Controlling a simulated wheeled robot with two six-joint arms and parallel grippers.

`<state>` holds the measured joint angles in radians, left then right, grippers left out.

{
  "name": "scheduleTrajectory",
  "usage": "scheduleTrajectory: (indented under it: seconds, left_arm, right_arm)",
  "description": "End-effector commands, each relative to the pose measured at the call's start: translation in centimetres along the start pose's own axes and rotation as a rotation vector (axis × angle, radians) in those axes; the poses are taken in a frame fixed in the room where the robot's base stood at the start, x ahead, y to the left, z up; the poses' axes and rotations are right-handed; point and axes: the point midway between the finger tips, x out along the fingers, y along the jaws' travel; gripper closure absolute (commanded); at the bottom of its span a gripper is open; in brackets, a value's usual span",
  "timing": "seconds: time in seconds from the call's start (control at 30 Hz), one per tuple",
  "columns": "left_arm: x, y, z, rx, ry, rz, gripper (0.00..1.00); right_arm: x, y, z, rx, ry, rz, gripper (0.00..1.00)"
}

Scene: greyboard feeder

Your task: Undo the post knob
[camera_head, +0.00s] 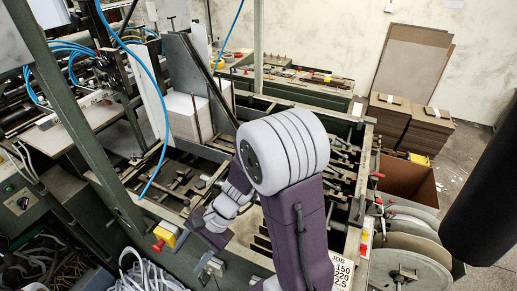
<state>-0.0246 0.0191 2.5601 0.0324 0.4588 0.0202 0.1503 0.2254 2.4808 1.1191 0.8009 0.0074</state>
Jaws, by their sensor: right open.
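My right arm rises from the bottom middle, bends at a large white joint, and reaches down to the left over the feeder frame. My right gripper (208,230) is at its end, small and dark purple, open, with its fingertips hard to make out. Below it, close to the front rail, is a small grey metal clamp or post fitting (210,264). I cannot tell whether the gripper touches it. A red knob on a yellow block (158,246) is on the front rail to the left of the gripper. I cannot tell which part is the post knob. My left gripper is not in view.
The green feeder frame (130,212) surrounds bars and posts. A stack of white board (188,117) stands behind the gripper. A blue hose (157,80) hangs at left. Brown board stacks (425,130), an open carton (408,182) and reels (400,268) are at right.

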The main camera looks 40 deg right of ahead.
Motion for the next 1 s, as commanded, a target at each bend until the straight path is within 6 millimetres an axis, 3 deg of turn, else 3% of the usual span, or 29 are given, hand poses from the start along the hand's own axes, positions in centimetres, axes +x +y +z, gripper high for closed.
scheduleTrajectory:
  seconds: [0.07, 0.17, 0.23, 0.3, 0.37, 0.4, 0.53, 0.6, 0.7, 0.87, 1.0]
  left_arm:
    - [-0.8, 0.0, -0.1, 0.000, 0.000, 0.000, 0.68]
    - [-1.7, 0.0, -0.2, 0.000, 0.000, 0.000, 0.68]
    - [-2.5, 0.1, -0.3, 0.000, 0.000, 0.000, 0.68]
    - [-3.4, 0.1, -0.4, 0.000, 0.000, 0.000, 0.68]
    - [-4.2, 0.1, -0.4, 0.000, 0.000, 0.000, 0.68]
    - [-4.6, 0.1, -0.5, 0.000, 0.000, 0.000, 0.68]
    - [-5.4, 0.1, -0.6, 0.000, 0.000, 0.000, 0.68]
    - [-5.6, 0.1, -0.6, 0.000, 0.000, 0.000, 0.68]
    - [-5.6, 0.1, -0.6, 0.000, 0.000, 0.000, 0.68]
    - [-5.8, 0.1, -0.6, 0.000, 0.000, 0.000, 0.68]
    - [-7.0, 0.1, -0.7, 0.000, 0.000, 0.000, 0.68]
  right_arm:
    - [-0.9, -3.4, -0.6, 0.194, -0.047, -0.145, 0.43]
    - [-3.4, -8.8, -3.8, 0.493, -0.103, -0.406, 0.43]
    - [-6.6, -12.0, -8.4, 0.722, -0.120, -0.635, 0.43]
    - [-10.8, -13.2, -14.5, 0.944, -0.109, -0.875, 0.43]
    - [-14.7, -12.2, -20.1, 1.120, -0.075, -1.077, 0.43]
    - [-16.9, -10.6, -23.3, 1.217, -0.046, -1.190, 0.43]
    - [-21.5, -4.9, -29.9, 1.428, 0.045, -1.435, 0.43]
    - [-22.6, -2.8, -31.6, 1.486, 0.077, -1.502, 0.43]
    - [-23.2, -1.5, -32.5, 1.518, 0.097, -1.542, 0.43]
    - [-23.2, -1.8, -32.9, 1.517, 0.097, -1.542, 0.43]
    - [-22.8, -3.4, -34.8, 1.516, 0.096, -1.539, 0.43]
